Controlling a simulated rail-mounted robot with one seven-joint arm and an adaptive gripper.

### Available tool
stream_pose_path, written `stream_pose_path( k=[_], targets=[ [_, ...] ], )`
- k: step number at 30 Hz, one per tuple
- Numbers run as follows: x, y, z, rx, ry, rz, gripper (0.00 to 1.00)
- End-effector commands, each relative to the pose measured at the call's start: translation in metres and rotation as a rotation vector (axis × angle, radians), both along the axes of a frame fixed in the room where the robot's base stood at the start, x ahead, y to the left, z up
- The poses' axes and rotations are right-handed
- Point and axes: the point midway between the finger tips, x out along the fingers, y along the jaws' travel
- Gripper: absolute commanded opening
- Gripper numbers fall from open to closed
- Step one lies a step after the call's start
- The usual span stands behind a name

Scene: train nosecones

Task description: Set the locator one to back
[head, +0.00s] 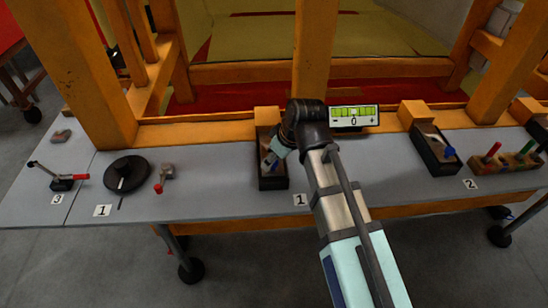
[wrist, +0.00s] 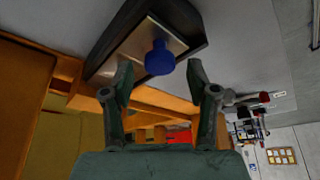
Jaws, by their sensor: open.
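Locator one is a black box (head: 272,180) with a light top plate, beside a label "1" (head: 299,199) in the head view. In the wrist view the box (wrist: 178,30) fills the upper middle, with a round blue knob (wrist: 160,58) on its plate. My gripper (head: 275,158) is over the box in the head view and hides much of the plate. In the wrist view my gripper (wrist: 160,72) is open, with one finger on each side of the knob in the picture. I see no contact, and the depth gap is unclear.
A second black box (head: 434,152) with a blue knob stands right. A display reading 0 (head: 354,117) is beside my wrist. A black dial (head: 127,174), a red-tipped lever (head: 159,182) and another lever (head: 62,182) are left. Orange beams (head: 313,55) rise behind the grey table.

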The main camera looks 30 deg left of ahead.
Motion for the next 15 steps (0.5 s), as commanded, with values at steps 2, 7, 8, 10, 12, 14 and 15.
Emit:
stream_pose_path(
  k=[2, 7, 8, 10, 12, 14, 15],
  targets=[
    [0.0001, 0.0024, -0.0047, 0.000, 0.000, 0.000, 0.58],
    [0.0003, 0.0043, -0.0103, 0.000, 0.000, 0.000, 0.58],
    [0.0004, 0.0044, -0.0106, 0.000, 0.000, 0.000, 0.58],
    [0.0005, 0.0044, -0.0108, 0.000, -0.001, 0.000, 0.58],
    [0.0005, 0.0044, -0.0108, 0.000, -0.001, 0.000, 0.58],
    [0.0005, 0.0044, -0.0107, 0.000, -0.001, 0.000, 0.58],
    [0.0006, 0.0044, -0.0106, 0.000, -0.001, 0.000, 0.55]
  ],
)
